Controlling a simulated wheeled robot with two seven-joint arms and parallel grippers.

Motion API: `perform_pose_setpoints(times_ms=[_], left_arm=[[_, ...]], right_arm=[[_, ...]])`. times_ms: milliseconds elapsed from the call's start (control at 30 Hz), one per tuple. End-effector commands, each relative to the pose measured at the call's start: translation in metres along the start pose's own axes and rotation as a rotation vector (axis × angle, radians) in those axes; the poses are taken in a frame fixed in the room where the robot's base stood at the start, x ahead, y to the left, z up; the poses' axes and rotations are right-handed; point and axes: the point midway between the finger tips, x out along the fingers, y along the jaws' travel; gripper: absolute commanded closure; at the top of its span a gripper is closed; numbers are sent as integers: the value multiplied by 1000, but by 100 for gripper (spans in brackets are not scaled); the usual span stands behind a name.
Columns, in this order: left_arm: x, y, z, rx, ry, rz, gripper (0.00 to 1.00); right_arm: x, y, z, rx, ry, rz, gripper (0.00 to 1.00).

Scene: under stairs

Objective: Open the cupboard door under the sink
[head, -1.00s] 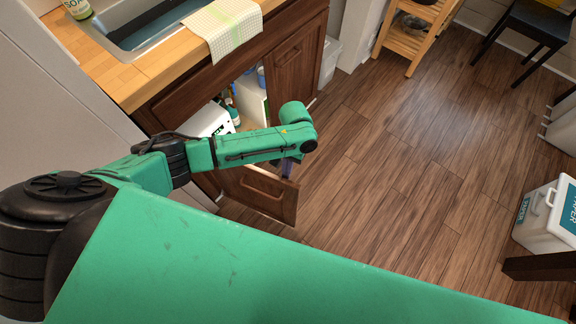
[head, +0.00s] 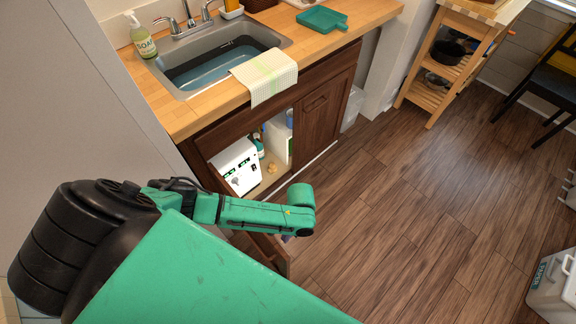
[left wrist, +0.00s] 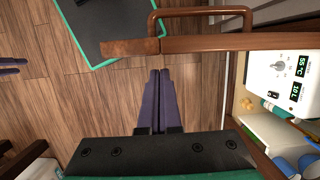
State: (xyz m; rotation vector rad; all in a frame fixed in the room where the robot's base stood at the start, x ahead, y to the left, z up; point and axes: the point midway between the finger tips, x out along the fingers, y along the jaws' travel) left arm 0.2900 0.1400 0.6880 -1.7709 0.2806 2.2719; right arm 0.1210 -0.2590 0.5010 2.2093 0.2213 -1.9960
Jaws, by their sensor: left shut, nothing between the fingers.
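The brown cupboard door under the sink stands open, swung out from the cabinet. In the head view it (head: 272,254) is mostly behind my left arm. In the left wrist view I see the door's top edge (left wrist: 230,42), with its bar handle (left wrist: 205,12) on the far, outer side. My left gripper (left wrist: 160,72) is shut and empty on the door's inner side. Its fingertips are close to the inner face; I cannot tell if they touch. In the head view the left fingers (head: 287,238) show only slightly beneath the wrist. My right gripper is out of view.
A white appliance (head: 236,165) with a display and several bottles stand inside the cupboard. The second door (head: 322,108) is shut. A towel (head: 265,77) hangs over the counter edge by the sink.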

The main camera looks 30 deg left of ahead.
Motion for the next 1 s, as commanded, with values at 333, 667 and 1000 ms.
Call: perform_pose_setpoints(times_ms=[333, 667, 1000], left_arm=[[-31, 0, -1, 0, 2, 2, 100], [-97, 0, -2, -1, 3, 1, 100], [-144, 0, -1, 0, 0, 0, 100]], right_arm=[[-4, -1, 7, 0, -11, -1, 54], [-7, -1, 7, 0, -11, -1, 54], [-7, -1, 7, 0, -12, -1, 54]])
